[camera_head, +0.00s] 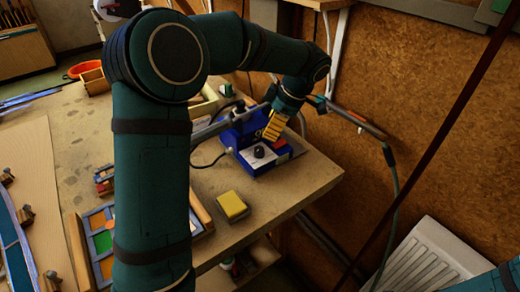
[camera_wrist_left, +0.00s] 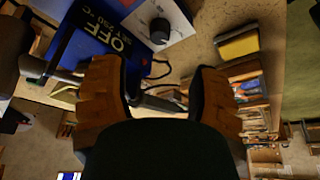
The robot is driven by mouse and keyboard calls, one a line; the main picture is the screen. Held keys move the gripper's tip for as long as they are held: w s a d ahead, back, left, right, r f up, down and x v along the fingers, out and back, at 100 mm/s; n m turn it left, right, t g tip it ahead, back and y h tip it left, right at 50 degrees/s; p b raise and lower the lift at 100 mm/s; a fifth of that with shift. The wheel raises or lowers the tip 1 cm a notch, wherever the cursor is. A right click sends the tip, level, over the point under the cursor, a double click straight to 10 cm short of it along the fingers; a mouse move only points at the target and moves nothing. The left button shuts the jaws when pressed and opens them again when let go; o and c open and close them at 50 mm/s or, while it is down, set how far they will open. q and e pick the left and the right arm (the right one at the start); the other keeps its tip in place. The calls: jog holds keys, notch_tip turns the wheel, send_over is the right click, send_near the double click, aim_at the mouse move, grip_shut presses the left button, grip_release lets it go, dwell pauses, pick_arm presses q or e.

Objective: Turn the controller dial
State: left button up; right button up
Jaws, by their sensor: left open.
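The controller (camera_head: 243,138) is a blue box on the bench near its right edge. Its white front plate carries a black dial (camera_head: 259,152). In the left wrist view the dial (camera_wrist_left: 160,28) shows at the top, beside a dark display (camera_wrist_left: 95,28) that reads OFF and SET 250 °C. My left gripper (camera_head: 275,126), with orange-yellow fingers, hangs over the right part of the controller, behind the dial. In the left wrist view its fingers (camera_wrist_left: 160,88) are spread apart with nothing between them, and the dial lies beyond them. My right gripper is not in view.
A yellow sponge (camera_head: 232,206) lies on the bench in front of the controller. A coloured glass panel (camera_head: 102,242) lies left of it, partly hidden by my left arm. A cable (camera_head: 207,163) runs left from the controller. A white radiator (camera_head: 425,255) stands at lower right.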

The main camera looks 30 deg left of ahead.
aim_at(259, 149)
pick_arm(q)
jog(key=b+x, duration=0.1)
jog(key=x, duration=0.9)
jog(key=shift+f+b, duration=0.15)
jog(key=shift+b, duration=0.15)
grip_shut()
